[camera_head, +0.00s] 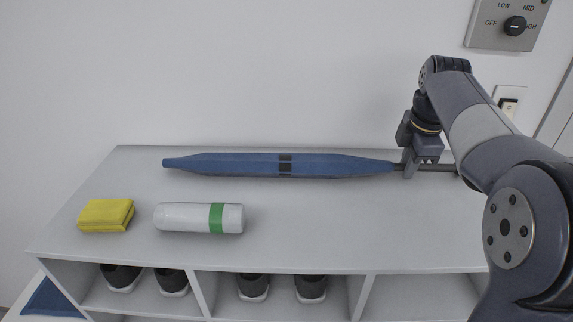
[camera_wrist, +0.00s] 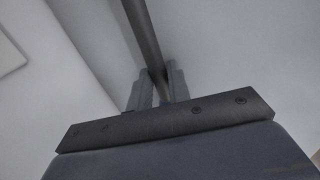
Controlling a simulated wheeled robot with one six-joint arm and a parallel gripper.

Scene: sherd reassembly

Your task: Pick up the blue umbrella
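The blue umbrella (camera_head: 235,165) lies lengthwise along the back of the white shelf top. It is furled, with a dark band around its middle and a dark shaft (camera_head: 436,168) at its right end. My gripper (camera_head: 411,170) points down at the right end of the blue cloth, with its fingers on either side of the shaft. In the wrist view the shaft (camera_wrist: 145,35) runs between the two grey fingers (camera_wrist: 158,90) and fills the gap, so the gripper looks shut on it. The umbrella appears to rest on the shelf top.
A yellow folded cloth (camera_head: 106,215) and a white cylinder with a green band (camera_head: 180,217) lie at the front left of the shelf top (camera_head: 330,225). Dark shoes (camera_head: 253,286) stand in the compartments below. The wall with a dial panel (camera_head: 488,33) is close behind.

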